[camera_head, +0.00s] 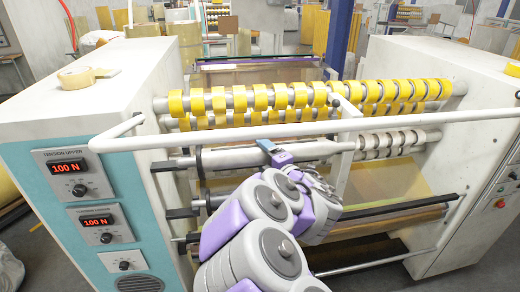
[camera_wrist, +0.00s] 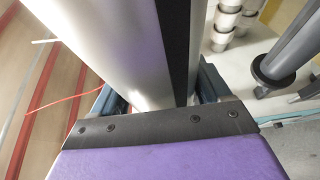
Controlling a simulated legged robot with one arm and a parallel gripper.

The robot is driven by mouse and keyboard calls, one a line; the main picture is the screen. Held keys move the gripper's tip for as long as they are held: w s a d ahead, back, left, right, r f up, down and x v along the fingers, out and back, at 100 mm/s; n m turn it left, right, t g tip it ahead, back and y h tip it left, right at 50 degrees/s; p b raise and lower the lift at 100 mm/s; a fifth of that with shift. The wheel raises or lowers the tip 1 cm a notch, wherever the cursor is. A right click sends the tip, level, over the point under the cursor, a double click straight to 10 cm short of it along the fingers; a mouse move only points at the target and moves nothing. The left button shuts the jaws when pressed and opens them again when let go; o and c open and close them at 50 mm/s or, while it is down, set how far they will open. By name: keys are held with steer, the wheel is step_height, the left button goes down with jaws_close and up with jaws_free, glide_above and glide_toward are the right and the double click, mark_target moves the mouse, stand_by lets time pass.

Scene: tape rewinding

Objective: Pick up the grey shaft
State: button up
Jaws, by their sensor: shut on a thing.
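The grey shaft (camera_head: 228,158) is a smooth, thick silver roller lying across the front of the machine, below the rows of yellow tape rolls. Its right end narrows near a white upright bar. My gripper (camera_head: 274,152) is at the middle of the shaft, coming from the front, with its jaws closed around it. In the wrist view the shaft (camera_wrist: 112,45) runs large between the dark blue fingers of my gripper (camera_wrist: 155,95). The fingertips are mostly hidden behind the shaft. I cannot tell whether the shaft rests on its supports.
Yellow tape rolls (camera_head: 290,97) sit on bars above the shaft. A white rail (camera_head: 240,133) crosses in front of them. Grey rolls (camera_head: 400,141) are on a bar to the right. Machine cabinets (camera_head: 75,125) stand on both sides. A tape roll (camera_head: 77,77) lies on the left one.

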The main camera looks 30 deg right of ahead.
mark_target(265, 163)
steer(key=s+b, duration=0.2)
steer(key=s+a+b, duration=0.1)
steer(key=s+b, duration=0.1)
steer(key=shift+f, duration=0.15)
steer(key=s+b, duration=0.1)
steer(key=b, duration=0.1)
steer(key=s+a+b, duration=0.1)
steer(key=s+b, duration=0.1)
steer(key=shift+s+a+r, duration=0.15)
steer(key=shift+s+r, duration=0.05)
steer(key=shift+s, duration=0.1)
steer(key=shift+s+r+p, duration=0.1)
steer(key=shift+r+p, duration=1.1)
steer(key=shift+r, duration=0.5)
